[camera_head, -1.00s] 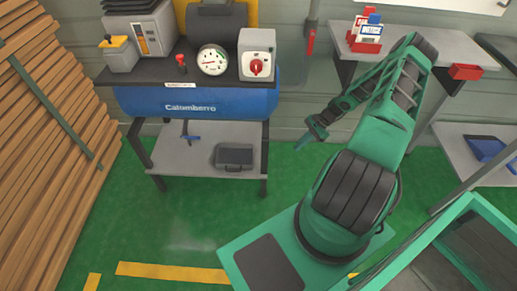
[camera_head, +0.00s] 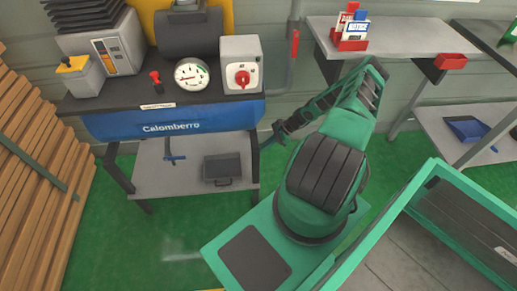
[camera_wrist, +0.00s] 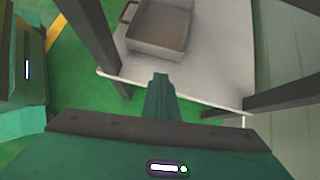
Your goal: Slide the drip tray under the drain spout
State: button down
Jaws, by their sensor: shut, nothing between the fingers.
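The drip tray (camera_head: 222,168) is a dark grey, shallow rectangular tray with a handle. It sits on the bench's lower shelf, right of the middle, and also shows near the top of the wrist view (camera_wrist: 158,28). A small drain spout with a blue handle (camera_head: 173,152) hangs below the blue tank, left of the tray and apart from it. My gripper (camera_head: 268,140) is beside the bench's right leg. In the wrist view its shut, empty fingers (camera_wrist: 160,82) overlap the shelf's edge, apart from the tray.
The blue tank (camera_head: 170,120) and the bench legs frame the lower shelf (camera_head: 150,182). A wood stack (camera_head: 35,190) stands at the left. Green floor is free in front of the shelf.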

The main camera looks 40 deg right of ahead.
jog(key=x, duration=0.7)
jog(key=shift+f, duration=0.35)
jog(key=shift+w+a, duration=0.2)
jog(key=shift+a, duration=0.35)
jog(key=shift+w+a, duration=0.25)
jog(key=shift+a, duration=0.3)
jog(key=shift+w+a, duration=0.4)
jog(key=shift+a, duration=0.35)
